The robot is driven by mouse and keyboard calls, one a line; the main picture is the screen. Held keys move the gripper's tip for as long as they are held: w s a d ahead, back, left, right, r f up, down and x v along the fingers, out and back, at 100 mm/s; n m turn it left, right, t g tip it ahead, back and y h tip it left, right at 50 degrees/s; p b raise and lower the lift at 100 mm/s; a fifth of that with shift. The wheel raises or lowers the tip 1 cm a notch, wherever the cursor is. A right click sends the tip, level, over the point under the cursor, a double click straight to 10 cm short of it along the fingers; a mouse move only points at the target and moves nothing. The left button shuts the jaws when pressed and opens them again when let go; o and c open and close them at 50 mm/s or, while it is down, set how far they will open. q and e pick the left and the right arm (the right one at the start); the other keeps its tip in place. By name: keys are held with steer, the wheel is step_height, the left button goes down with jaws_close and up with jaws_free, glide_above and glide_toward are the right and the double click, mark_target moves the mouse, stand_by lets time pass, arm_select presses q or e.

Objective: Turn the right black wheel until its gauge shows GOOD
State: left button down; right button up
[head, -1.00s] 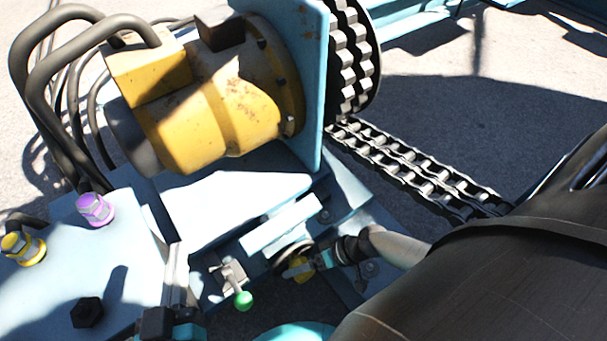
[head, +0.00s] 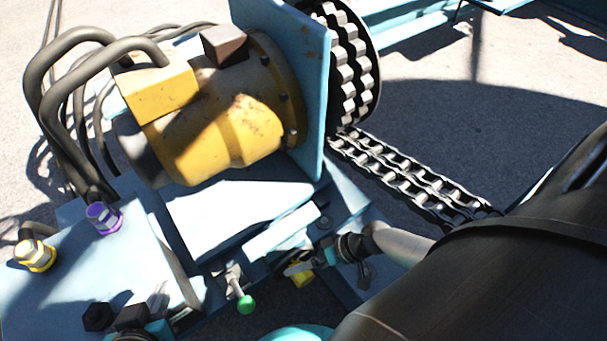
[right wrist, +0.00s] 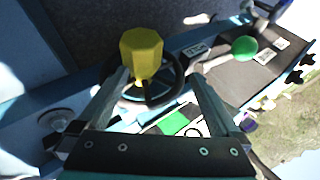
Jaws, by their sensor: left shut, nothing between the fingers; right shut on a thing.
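In the right wrist view a black wheel (right wrist: 178,78) with spokes and a yellow faceted hub knob (right wrist: 141,52) sits between the fingers of my right gripper (right wrist: 163,100), which is shut on the wheel. The yellow knob also shows in the head view (head: 302,280), where the wheel is mostly hidden by my right gripper (head: 303,266). A gauge strip with a green patch (right wrist: 173,123) lies just below the wheel in the right wrist view; I cannot read its wording. My left gripper (head: 158,297) is shut and empty over the pale blue panel at lower left.
A lever with a green ball (head: 245,304) stands beside the wheel. A yellow motor (head: 225,135) and black hoses rise behind it. Purple (head: 104,217) and yellow (head: 36,255) fittings stand on the panel. A chain (head: 410,180) runs at right.

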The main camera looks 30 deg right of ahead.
steer(key=shift+a+r+p, duration=0.3)
steer(key=shift+a+r, duration=0.45)
arm_select(q)
steer(key=s+a+g+y+p, duration=0.2)
steer(key=s+a+g, duration=0.2)
steer(key=a, duration=0.1)
arm_select(e)
steer(key=shift+d+r, duration=0.25)
steer(key=shift+r, duration=0.85)
arm_select(q)
steer(key=s+a+f+g+p, duration=0.1)
steer(key=s+f+p, duration=0.3)
steer(key=f, duration=0.9)
steer(key=shift+g+y+p, duration=0.3)
steer(key=shift+g+p, duration=0.5)
steer(key=shift+p, duration=0.45)
arm_select(e)
step_height(320, 180, up, 11)
steer(key=shift+d, duration=0.1)
steer(key=shift+o, duration=0.3)
steer(key=shift+f, duration=0.1)
